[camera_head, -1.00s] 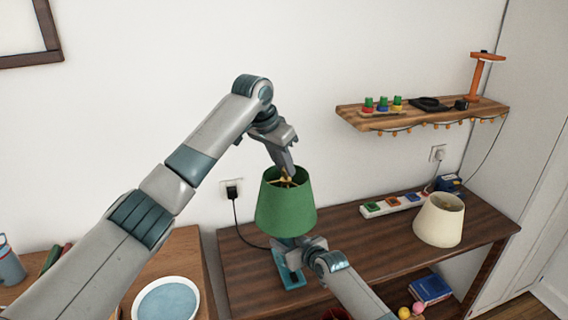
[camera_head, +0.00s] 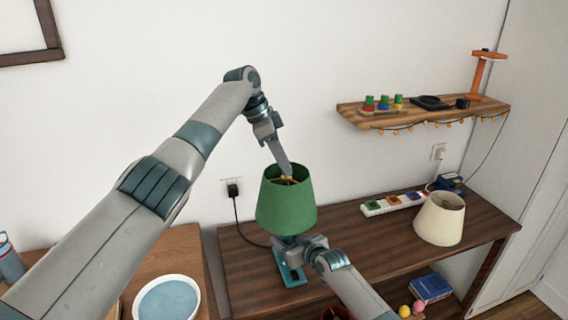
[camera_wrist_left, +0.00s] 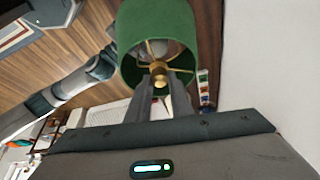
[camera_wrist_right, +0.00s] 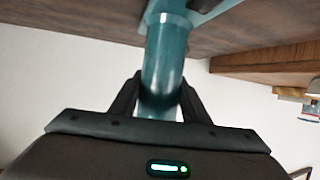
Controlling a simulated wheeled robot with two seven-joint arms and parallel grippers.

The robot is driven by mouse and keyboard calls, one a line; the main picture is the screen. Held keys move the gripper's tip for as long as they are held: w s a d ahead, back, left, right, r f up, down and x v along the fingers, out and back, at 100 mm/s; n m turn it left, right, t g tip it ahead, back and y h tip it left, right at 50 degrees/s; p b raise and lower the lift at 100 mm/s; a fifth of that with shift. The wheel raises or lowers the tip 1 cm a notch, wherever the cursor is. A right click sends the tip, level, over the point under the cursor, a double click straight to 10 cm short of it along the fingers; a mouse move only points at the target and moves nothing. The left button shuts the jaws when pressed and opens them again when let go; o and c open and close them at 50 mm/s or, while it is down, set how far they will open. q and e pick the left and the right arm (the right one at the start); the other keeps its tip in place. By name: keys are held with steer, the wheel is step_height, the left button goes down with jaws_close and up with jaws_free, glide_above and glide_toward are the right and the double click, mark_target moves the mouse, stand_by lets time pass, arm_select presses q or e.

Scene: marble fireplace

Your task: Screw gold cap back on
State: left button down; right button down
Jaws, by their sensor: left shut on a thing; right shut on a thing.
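A green lampshade (camera_head: 286,207) sits on a teal lamp whose base (camera_head: 290,268) stands on the dark wooden table. My left gripper (camera_head: 287,176) points down into the shade's open top. In the left wrist view its fingers are shut on the small gold cap (camera_wrist_left: 159,82) at the centre of the shade's brass spokes (camera_wrist_left: 150,50). The cap's seat is hidden, so I cannot tell how far down it sits. My right gripper (camera_head: 303,243) is below the shade, shut on the teal lamp stem (camera_wrist_right: 162,75), with a finger on each side in the right wrist view.
A cream lampshade (camera_head: 439,220) and a white power strip (camera_head: 393,203) are on the table to the right. A wall shelf (camera_head: 423,113) holds small items. A white bowl (camera_head: 166,300) is at lower left. A plug (camera_head: 233,188) is behind the lamp.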

arm_select(q)
steer(key=shift+m+g, duration=0.3)
steer(key=shift+m, duration=0.6)
arm_select(e)
steer(key=shift+d+f, duration=0.1)
arm_select(q)
steer(key=c, duration=1.6)
jaws_free()
steer(key=shift+r, duration=2.25)
steer(key=shift+o, duration=0.7)
steer(key=o, duration=0.4)
steer(key=shift+o, duration=0.2)
steer(key=shift+r, duration=0.15)
